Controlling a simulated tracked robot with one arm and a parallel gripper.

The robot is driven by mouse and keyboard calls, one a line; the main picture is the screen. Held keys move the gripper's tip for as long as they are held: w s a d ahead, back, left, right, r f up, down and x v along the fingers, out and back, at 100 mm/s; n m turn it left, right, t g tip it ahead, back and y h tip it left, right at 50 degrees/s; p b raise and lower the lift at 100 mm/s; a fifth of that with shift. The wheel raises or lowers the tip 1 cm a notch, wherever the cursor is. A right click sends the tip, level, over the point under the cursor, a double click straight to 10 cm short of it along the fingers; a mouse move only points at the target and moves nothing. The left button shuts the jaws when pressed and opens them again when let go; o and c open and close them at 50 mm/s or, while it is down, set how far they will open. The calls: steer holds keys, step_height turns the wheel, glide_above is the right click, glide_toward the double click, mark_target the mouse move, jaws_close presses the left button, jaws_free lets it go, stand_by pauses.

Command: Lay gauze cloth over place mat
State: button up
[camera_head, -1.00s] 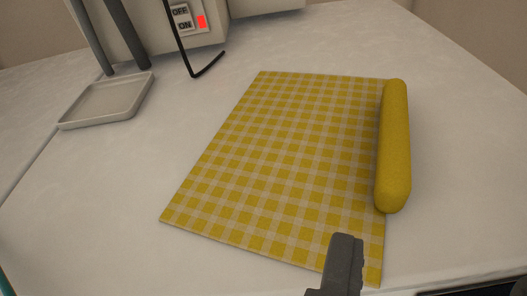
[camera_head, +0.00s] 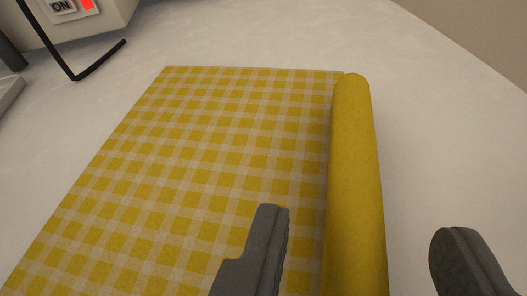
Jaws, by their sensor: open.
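The place mat (camera_head: 190,160) is a flat yellow-and-white checked sheet on the pale worktop. A plain yellow roll (camera_head: 352,140), which looks like the gauze cloth rolled up, lies lengthwise along the mat's right edge. My gripper (camera_head: 362,224) is open at the bottom of the view. One finger shows left of the roll, over the mat, and the other shows right of it, over bare worktop. Neither finger visibly touches the roll. The near ends of the roll and mat are cut off by the frame.
At the top left stands a pale machine (camera_head: 112,18) with an ON label and a red switch. A bent black rod (camera_head: 98,62) comes down in front of it. A grey tray (camera_head: 8,92) shows at the left edge. The worktop right of the roll is clear.

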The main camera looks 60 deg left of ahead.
steer(key=shift+x, duration=1.45)
steer(key=shift+s, duration=0.1)
jaws_close()
steer(key=shift+a+r+p, duration=0.1)
steer(key=shift+r+p, duration=0.55)
steer(key=shift+r, duration=1.2)
steer(key=s+d, duration=0.4)
steer(key=s, duration=0.2)
steer(key=s+d+r+p, duration=0.1)
steer(key=s+d, duration=0.3)
steer(key=s, duration=0.3)
steer(key=shift+s+p, duration=0.3)
steer(key=shift+s, duration=0.05)
steer(key=shift+w+d+r, duration=0.1)
steer(key=shift+d+r, duration=0.1)
